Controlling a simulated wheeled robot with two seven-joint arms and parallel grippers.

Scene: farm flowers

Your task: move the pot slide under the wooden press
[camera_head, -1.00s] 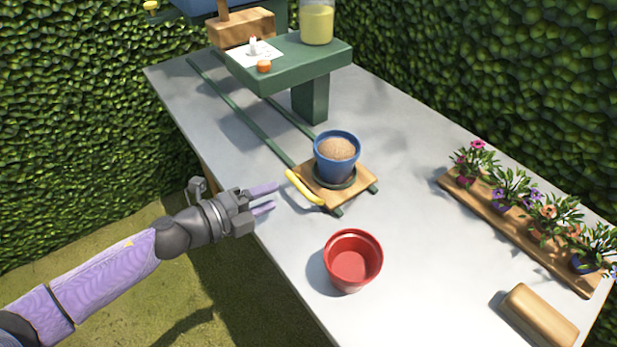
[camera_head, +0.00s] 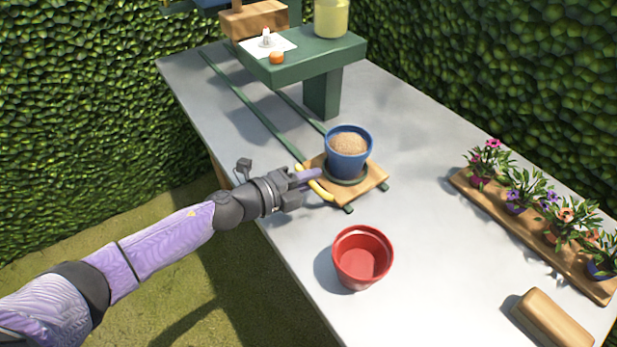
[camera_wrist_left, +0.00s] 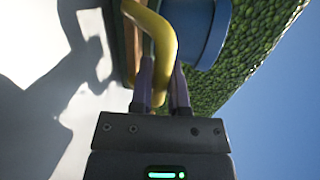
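The pot slide (camera_head: 373,184) is a small wooden board across two green rails, with a yellow handle (camera_head: 318,190) on its near left side. A blue pot (camera_head: 347,160) filled with brown soil stands upright on it. The wooden press block (camera_head: 255,20) is at the top left, at the far end of the rails, partly cut off. My left gripper (camera_head: 312,176) is at the handle. In the left wrist view its fingers (camera_wrist_left: 163,88) are close together on either side of the yellow handle (camera_wrist_left: 160,32). My right gripper is out of view.
An empty red pot (camera_head: 362,258) stands in front of the slide. A green stand (camera_head: 320,60) beside the rails holds a yellow jar (camera_head: 331,17) and an orange item (camera_head: 277,57). Flower pots stand on a plank (camera_head: 470,193) at right, near a wooden block (camera_head: 553,320).

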